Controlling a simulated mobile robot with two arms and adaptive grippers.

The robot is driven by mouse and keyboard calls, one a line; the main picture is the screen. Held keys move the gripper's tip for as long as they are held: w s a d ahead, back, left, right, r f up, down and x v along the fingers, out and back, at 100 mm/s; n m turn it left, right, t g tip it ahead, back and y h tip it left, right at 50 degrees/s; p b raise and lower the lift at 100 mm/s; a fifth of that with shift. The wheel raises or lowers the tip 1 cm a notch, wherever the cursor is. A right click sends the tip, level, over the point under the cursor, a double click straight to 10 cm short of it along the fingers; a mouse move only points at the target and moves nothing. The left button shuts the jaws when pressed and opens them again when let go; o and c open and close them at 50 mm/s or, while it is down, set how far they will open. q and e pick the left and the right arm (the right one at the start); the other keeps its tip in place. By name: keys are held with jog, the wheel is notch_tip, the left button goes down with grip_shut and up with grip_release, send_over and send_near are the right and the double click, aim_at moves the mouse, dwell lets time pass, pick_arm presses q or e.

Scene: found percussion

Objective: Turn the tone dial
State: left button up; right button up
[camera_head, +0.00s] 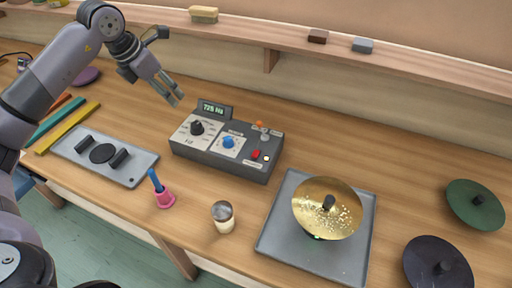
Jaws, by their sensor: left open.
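A dark grey control box (255,158) stands on the wooden workbench at the middle. It carries a black dial (197,128) on a pale panel and a blue dial (228,142) on another pale panel. The labels are too small to tell which one is the tone dial. A small lit display (213,109) stands at the box's back left. My left gripper (177,98) is open and empty, above the bench behind and left of the box, apart from both dials. My right gripper is not in view.
A red button (255,155) and a lever (264,131) sit on the box's right part. A grey plate with black parts (137,172), a pink holder (164,199) and a small cup (222,222) are nearby. A brass cymbal (312,204) stands on a grey tray (273,237).

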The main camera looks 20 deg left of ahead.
pick_arm(q)
jog(key=p, duration=0.5)
send_near(195, 124)
jog(key=x, duration=0.9)
jog(key=shift+d, duration=0.1)
jog(key=c, duration=1.1)
jog(key=shift+c, duration=0.2)
